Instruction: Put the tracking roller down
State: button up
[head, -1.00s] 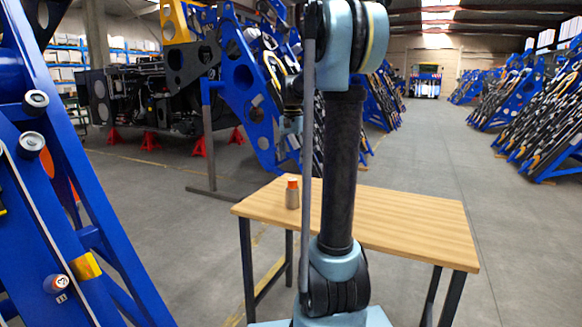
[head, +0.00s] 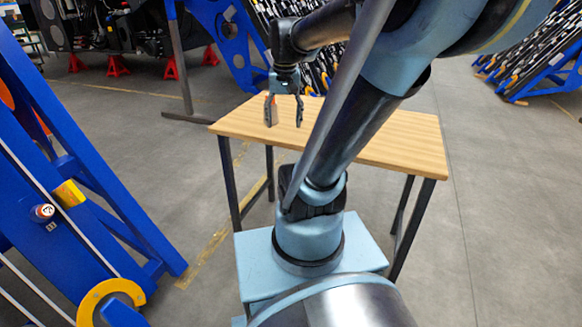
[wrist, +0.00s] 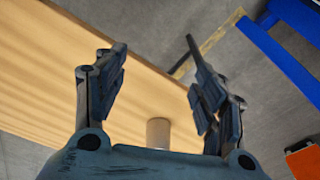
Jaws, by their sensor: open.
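The tracking roller (wrist: 158,132), a small tan-grey cylinder, shows in the wrist view by the wooden table (head: 390,140), between my fingers in the picture and close to the gripper's body, which hides its lower part. In the head view it stands near the table's left end, mostly behind my left finger. My gripper (head: 284,118) is open and points down over that end of the table. Its two fingers (wrist: 158,85) are spread wide in the wrist view, with nothing clamped between the tips. I cannot tell the exact gap between fingers and roller.
A blue slanted frame (head: 110,200) stands at the left, with another roller (head: 42,212) and a yellow block (head: 68,193) on it. Red stands (head: 117,65) hold up a dark chassis behind. The table's middle and right are bare. Grey floor lies open at the right.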

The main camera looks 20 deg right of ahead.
jog(key=s+f+n, duration=0.2)
jog(key=s+f, duration=0.8)
jog(key=f, duration=0.1)
jog(key=shift+s+f+n+t, duration=0.3)
jog(key=shift+t, duration=0.1)
jog(key=shift+a, duration=0.1)
